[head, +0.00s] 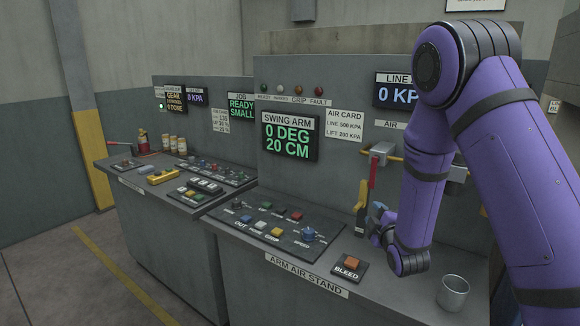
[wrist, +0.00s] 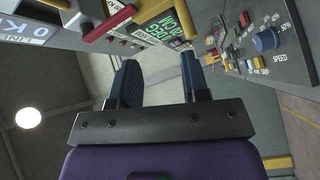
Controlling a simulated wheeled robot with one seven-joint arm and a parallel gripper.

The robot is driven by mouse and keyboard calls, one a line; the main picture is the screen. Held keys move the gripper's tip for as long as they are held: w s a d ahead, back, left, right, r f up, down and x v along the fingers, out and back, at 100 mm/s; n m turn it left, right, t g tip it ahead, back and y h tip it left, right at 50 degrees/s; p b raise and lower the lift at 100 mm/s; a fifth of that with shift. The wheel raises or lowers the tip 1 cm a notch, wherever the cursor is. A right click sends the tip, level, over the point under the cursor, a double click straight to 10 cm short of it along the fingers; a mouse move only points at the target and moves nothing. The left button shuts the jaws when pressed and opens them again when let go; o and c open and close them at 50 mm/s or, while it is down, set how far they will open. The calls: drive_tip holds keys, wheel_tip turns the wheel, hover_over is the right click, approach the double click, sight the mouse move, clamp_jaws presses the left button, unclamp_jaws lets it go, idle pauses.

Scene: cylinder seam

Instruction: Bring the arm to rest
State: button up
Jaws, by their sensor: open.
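My purple arm reaches in from the right of the head view, bends at a high elbow and comes down over the right console. My gripper (wrist: 158,72) shows in the wrist view with its two dark blue fingers apart and nothing between them. In the head view my gripper (head: 377,216) is small and partly hidden by my wrist, above the right console near the yellow and red handles. I cannot tell whether it touches anything there. The swing arm display (head: 290,137) reads 0 DEG and 20 CM.
The arm air stand console (head: 228,250) carries a button panel (head: 272,227), a bleed button (head: 350,265) and a grey metal cup (head: 453,293) close to my arm. A red lever (head: 373,171) hangs by a yellow rail. A second console (head: 150,215) stands left. Open floor (head: 60,275) lies further left.

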drive_tip(key=s+d+r+m+g+h, duration=0.1)
drive_tip(key=s+d+r+m+g, duration=0.2)
drive_tip(key=s+r, duration=0.4)
drive_tip(key=s+r+m+g, duration=0.35)
drive_tip(key=r+m, duration=0.25)
drive_tip(key=r, duration=0.3)
drive_tip(key=s+r+m+g, duration=0.3)
drive_tip(key=s, duration=1.1)
drive_tip(key=s+d+r+m+g, duration=0.1)
drive_tip(key=s+r+m+g, duration=0.2)
drive_tip(key=s, duration=1.1)
drive_tip(key=shift+s+d+r+h, duration=0.15)
drive_tip(key=shift+d+h, duration=0.05)
drive_tip(key=shift+h, duration=0.1)
